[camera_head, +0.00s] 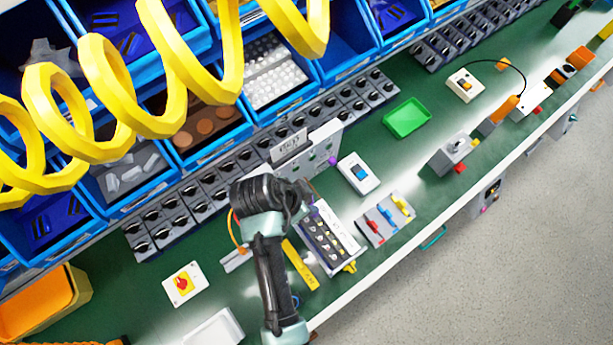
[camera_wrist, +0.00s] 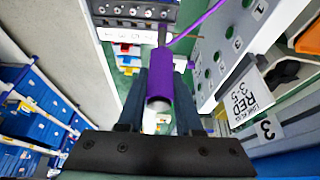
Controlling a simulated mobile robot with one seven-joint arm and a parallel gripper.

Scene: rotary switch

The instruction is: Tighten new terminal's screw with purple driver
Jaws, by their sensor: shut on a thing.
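My gripper (camera_wrist: 160,100) is shut on the purple driver (camera_wrist: 160,84), whose handle lies between the two dark fingers in the wrist view. The driver's tip points away toward a grey terminal block (camera_wrist: 135,10) with a row of screws. I cannot tell whether the tip touches a screw. A purple wire (camera_wrist: 200,20) runs from near the tip up to the right.
A white panel with holes (camera_wrist: 225,50) and a card reading "RED 3-5" (camera_wrist: 243,98) stand close on the gripper's right. A holder with red, blue and yellow drivers (camera_head: 385,220) stands beside the strip. A blue-knobbed switch (camera_head: 358,173) and green tray (camera_head: 407,118) are farther back.

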